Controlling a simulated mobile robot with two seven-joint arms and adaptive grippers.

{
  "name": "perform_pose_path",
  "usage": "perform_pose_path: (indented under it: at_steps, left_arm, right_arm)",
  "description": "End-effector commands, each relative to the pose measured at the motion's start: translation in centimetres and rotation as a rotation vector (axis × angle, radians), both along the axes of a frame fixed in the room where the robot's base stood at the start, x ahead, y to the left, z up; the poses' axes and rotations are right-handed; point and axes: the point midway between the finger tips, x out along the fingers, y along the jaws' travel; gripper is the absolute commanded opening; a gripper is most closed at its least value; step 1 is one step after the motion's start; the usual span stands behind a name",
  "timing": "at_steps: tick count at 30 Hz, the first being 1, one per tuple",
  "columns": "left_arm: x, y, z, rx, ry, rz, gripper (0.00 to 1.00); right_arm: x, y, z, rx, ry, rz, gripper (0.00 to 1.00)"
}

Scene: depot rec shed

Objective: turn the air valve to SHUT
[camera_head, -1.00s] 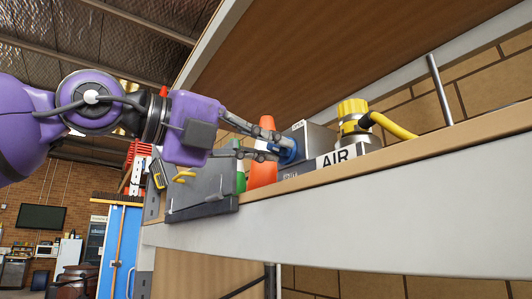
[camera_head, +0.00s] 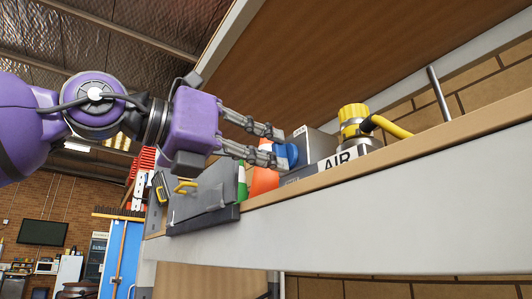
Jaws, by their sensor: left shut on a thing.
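The air valve's round blue knob (camera_head: 290,154) sits on the front of a grey box (camera_head: 317,146) on the shelf. A white label reading AIR (camera_head: 339,160) is beside it. My left gripper (camera_head: 281,149) reaches in from the left, with one finger above and one below the knob, and is shut on it. The fingers cover part of the knob. A small plate with print sits at the top of the box, too small to read. The knob's pointer and the SHUT mark cannot be made out. My right gripper is not in view.
An orange cone-like object (camera_head: 263,181) is close behind my lower finger. A metal rod (camera_head: 438,94) stands farther right.

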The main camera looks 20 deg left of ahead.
Motion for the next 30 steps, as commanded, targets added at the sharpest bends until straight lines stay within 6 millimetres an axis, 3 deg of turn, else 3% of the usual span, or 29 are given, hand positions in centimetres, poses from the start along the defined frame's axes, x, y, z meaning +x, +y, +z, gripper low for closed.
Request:
perform_pose_path:
  at_steps: [12, 27, 28, 30]
  left_arm:
    - [-0.07, 0.07, 0.32, 0.124, -0.106, 0.001, 0.0]
    - [-0.11, 0.06, 0.38, 0.137, -0.118, 0.001, 0.0]
    - [-0.11, 0.06, 0.38, 0.137, -0.118, 0.001, 0.14]
    - [-0.11, 0.04, 0.35, 0.137, -0.117, 0.001, 0.23]
  right_arm:
    - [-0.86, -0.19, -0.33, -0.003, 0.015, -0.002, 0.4]
    - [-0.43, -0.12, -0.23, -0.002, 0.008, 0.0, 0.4]
    - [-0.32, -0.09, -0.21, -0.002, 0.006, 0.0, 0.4]
    - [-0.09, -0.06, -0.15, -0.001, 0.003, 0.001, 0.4]
